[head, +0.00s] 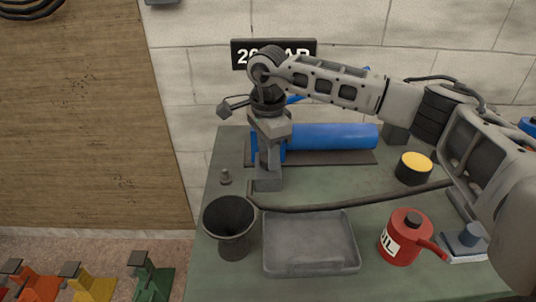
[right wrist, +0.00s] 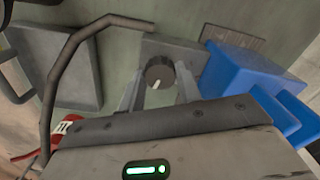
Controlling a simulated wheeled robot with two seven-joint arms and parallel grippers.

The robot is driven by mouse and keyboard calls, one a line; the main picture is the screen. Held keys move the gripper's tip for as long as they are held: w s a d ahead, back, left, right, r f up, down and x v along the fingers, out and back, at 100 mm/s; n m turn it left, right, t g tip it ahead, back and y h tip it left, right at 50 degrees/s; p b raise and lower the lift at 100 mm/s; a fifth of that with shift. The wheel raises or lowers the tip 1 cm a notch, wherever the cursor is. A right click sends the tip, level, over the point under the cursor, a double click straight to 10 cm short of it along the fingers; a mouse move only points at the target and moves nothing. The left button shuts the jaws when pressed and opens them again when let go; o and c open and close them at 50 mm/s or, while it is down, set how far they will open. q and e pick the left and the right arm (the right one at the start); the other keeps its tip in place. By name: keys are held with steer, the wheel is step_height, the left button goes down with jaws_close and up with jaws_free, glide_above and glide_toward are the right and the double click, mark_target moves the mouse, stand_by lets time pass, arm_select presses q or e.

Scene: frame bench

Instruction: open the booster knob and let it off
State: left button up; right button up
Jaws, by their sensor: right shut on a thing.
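The booster is a blue cylinder (head: 330,136) lying on a dark plate on the green bench, with a grey block (head: 268,184) at its left front. In the right wrist view the knob (right wrist: 159,70) is dark and round with a white pointer mark, in front of the grey block (right wrist: 182,52). My right gripper (right wrist: 159,88) is shut on the knob, one finger on each side. In the head view my right gripper (head: 268,162) points down over the block and hides the knob. My left gripper is not in view.
A black hose (head: 345,208) crosses the bench near the grey tray (head: 310,268). A partly hidden sign (head: 303,48) hangs on the wall behind my arm.

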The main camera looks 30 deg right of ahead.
steer(key=shift+w+r+n, duration=0.1)
steer(key=shift+n, duration=0.5)
steer(key=o, duration=0.8)
steer(key=shift+o, duration=0.8)
step_height(320, 180, up, 16)
